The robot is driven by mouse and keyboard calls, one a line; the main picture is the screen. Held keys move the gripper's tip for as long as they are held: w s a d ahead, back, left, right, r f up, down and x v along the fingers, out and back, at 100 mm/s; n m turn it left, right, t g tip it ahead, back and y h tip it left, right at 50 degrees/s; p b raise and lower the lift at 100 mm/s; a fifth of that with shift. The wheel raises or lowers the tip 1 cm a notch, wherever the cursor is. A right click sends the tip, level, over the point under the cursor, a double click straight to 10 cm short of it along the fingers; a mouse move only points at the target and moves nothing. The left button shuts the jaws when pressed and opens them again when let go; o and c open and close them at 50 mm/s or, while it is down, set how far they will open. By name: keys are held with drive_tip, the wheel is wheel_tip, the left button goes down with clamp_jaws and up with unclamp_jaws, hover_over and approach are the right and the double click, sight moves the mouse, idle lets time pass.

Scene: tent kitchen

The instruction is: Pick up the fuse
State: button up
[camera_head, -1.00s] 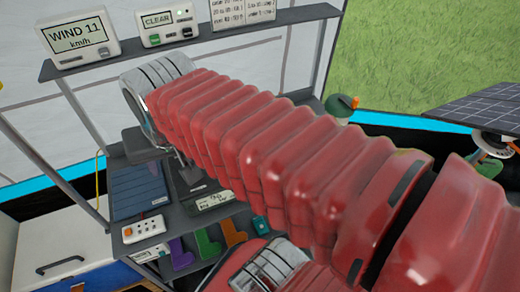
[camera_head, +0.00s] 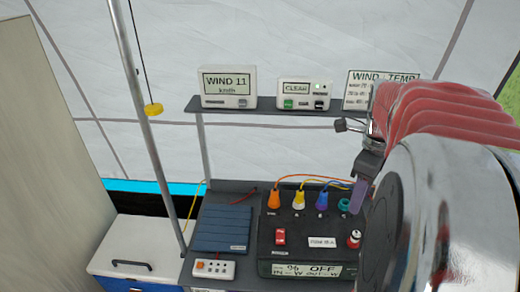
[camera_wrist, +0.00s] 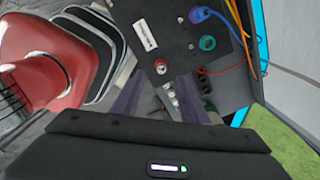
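The fuse is most likely the small red-and-white round cap (camera_head: 354,239) on the black power box (camera_head: 290,250), right of a small label that seems to read "FUSE 15 A". In the wrist view a red round cap (camera_wrist: 160,67) sits near the box's white label, just beyond the fingertips. My gripper (camera_wrist: 162,84) has its two dark purple fingers spread apart, with nothing visibly held between them. In the head view my gripper (camera_head: 362,190) is above and near the right side of the box, partly hidden by my arm.
A blue panel (camera_head: 222,228) and a power strip (camera_head: 213,268) lie left. An upper shelf (camera_head: 262,105) carries displays. A pole (camera_head: 150,130) stands left.

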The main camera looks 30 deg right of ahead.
drive_tip(key=shift+s+d+f+m, duration=0.1)
drive_tip(key=shift+s+d+m, duration=0.15)
drive_tip(key=shift+d+m, duration=0.25)
drive_tip(key=shift+s+d+f+m, duration=0.1)
drive_tip(key=shift+s+d+m, duration=0.15)
drive_tip(key=shift+d+m, duration=0.25)
drive_tip(key=shift+a, duration=0.1)
hover_over(356, 233)
drive_tip(key=shift+w+f, duration=0.1)
drive_tip(key=shift+f, duration=4.2)
drive_tip(key=shift+f, duration=2.6)
clamp_jaws()
